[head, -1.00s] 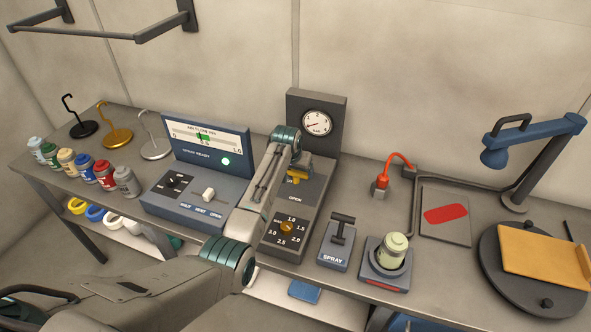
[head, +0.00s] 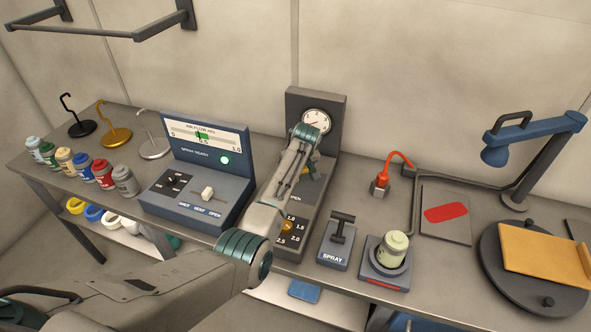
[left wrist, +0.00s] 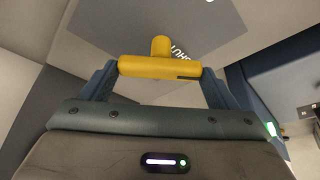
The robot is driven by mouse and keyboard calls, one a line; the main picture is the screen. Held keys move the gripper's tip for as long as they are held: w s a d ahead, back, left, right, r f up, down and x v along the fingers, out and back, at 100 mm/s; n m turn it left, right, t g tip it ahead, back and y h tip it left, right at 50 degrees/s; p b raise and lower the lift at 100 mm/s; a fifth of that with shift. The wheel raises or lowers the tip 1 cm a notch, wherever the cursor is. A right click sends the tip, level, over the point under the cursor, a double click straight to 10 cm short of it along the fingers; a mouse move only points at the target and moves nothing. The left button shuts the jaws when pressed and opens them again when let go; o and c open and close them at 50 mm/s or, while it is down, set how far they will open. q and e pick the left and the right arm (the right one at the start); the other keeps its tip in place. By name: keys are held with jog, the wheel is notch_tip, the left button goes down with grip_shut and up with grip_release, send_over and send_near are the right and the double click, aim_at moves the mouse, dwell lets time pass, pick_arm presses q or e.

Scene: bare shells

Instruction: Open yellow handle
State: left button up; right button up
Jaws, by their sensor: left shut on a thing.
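The yellow handle (left wrist: 160,67) is a short bar on a stem, seen between my left gripper's two dark blue fingers in the left wrist view. My left gripper (left wrist: 158,75) is shut on it, with a finger at each end of the bar. In the head view, only a little of the yellow handle (head: 312,167) shows past my left arm. It sits on the grey panel (head: 322,183) below a round gauge (head: 316,122). A partly covered "SHUT" label shows beside the stem in the wrist view. My right gripper is not in view.
A blue console (head: 196,195) with a lit green light stands left of the panel. A SPRAY lever box (head: 337,243) and a jar (head: 393,247) on a stand are to the right. A red plug (head: 380,183) with a cable is behind them.

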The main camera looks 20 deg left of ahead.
pick_arm(q)
jog(key=n, duration=0.1)
jog(key=n+b, duration=0.1)
jog(key=shift+d+f+n+g+y+b, duration=0.1)
jog(key=shift+f+n+g+y+b, duration=0.1)
jog(key=shift+n+g+y+b, duration=0.15)
jog(key=n+g+b, duration=0.1)
jog(key=n+b, duration=0.1)
jog(key=shift+w+n+y, duration=0.15)
jog(key=shift+n+y, duration=0.1)
jog(key=shift+n, duration=0.1)
jog(key=n+g+b, duration=0.1)
jog(key=n+b, duration=0.2)
jog(key=shift+n, duration=0.3)
jog(key=shift+w+r+n+g+b, duration=0.15)
jog(key=shift+n+g+b, duration=0.1)
jog(key=shift+n+b, duration=0.4)
jog(key=o, duration=0.9)
jog(key=shift+d, duration=0.1)
